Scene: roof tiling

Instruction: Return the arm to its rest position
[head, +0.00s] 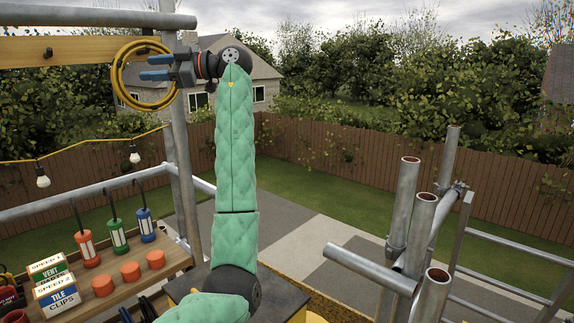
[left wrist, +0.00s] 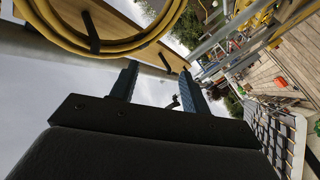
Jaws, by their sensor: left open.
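My left arm is raised in the head view, covered in a green quilted sleeve. My left gripper (head: 156,67) is at its upper end, pointing left, open and empty. In the left wrist view its two blue fingers (left wrist: 157,86) stand apart with nothing between them. In the head view the gripper overlaps a coiled yellow hose (head: 117,77) hanging by a wooden board. I cannot tell whether they touch. My right gripper is not in view.
A wooden shelf (head: 138,285) at lower left holds a tile clips box (head: 57,293), caulk-like tubes and orange caps. Scaffold pipes (head: 402,205) stand at right. A metal post (head: 181,150) rises close to the gripper. The middle of the yard is open.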

